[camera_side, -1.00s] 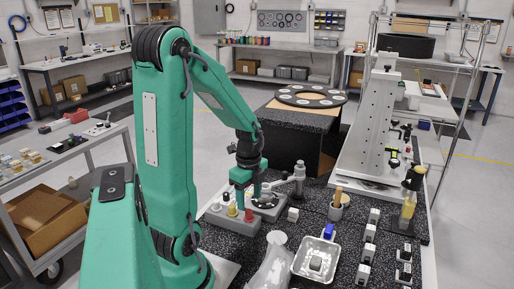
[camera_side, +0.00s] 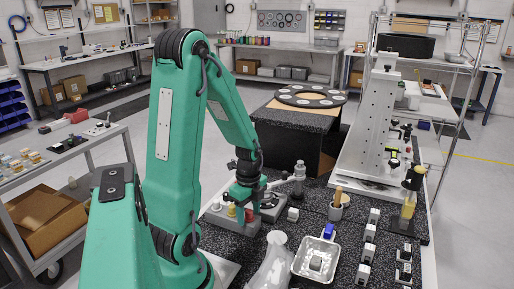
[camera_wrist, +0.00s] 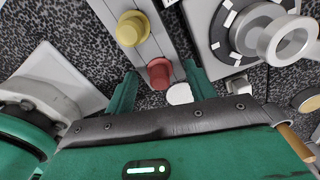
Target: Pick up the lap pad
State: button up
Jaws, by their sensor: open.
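I cannot tell for sure which thing is the lap pad. A grey rack (camera_side: 226,221) bears a pale, a yellow and a red round-topped piece in the side view. In the wrist view, the yellow knob (camera_wrist: 132,28) and the red knob (camera_wrist: 159,73) stand in a line on this rack. My gripper (camera_wrist: 160,88) is open and points down, its two green fingers apart, one on each side of the red knob's end of the rack. No grip on it shows. A flat white round thing (camera_wrist: 180,94) lies near the right finger, partly hidden. My gripper (camera_side: 249,203) partly covers the rack.
A round fixture with a knobbed post (camera_wrist: 285,40) stands close right of the rack. A tall grey frame (camera_side: 377,125) rises behind.

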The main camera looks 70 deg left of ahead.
aim_at(250, 212)
jog(key=c, duration=1.1)
jog(key=shift+o, duration=0.2)
jog(key=shift+r, duration=0.25)
jog(key=shift+r, duration=0.8)
jog(key=shift+w+d+r, duration=0.1)
jog(key=shift+d+r, duration=0.1)
jog(key=shift+r, duration=0.45)
jog(key=shift+d+r, duration=0.15)
jog(key=shift+r, duration=0.45)
jog(key=w+d+r, duration=0.1)
jog(key=d+r, duration=0.5)
jog(key=d, duration=0.4)
jog(key=shift+w+d+r, duration=0.25)
jog(key=shift+w+d, duration=0.15)
